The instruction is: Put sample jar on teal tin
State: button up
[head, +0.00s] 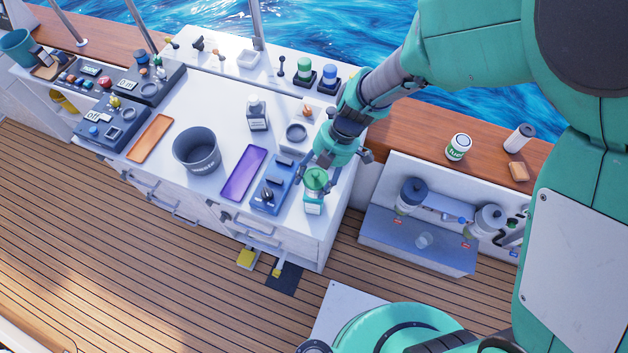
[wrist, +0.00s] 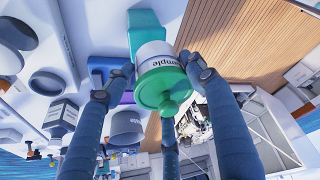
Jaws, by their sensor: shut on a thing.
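The sample jar (head: 317,179), with a green knobbed lid, is between my fingers. It also shows in the wrist view (wrist: 165,75), with a white band lettered "sample". My gripper (head: 318,172) is shut on it, with three blue fingers around it in the wrist view (wrist: 165,80). In the wrist view the tin (wrist: 146,25) shows behind the jar's base. I cannot tell whether jar and tin touch.
A blue switch box (head: 270,194) is close left of the tin, then a purple tray (head: 243,172) and a dark grey pot (head: 197,150). A grey ring-topped item (head: 296,133) and dark bottle (head: 257,116) stand behind. The counter's front edge is near the tin.

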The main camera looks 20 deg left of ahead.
aim_at(314, 183)
jog(key=shift+w+a, duration=0.25)
jog(key=shift+w, duration=0.05)
jog(key=shift+f, duration=1.8)
jog(key=o, duration=1.4)
jog(key=shift+o, duration=0.2)
jog(key=v, duration=1.2)
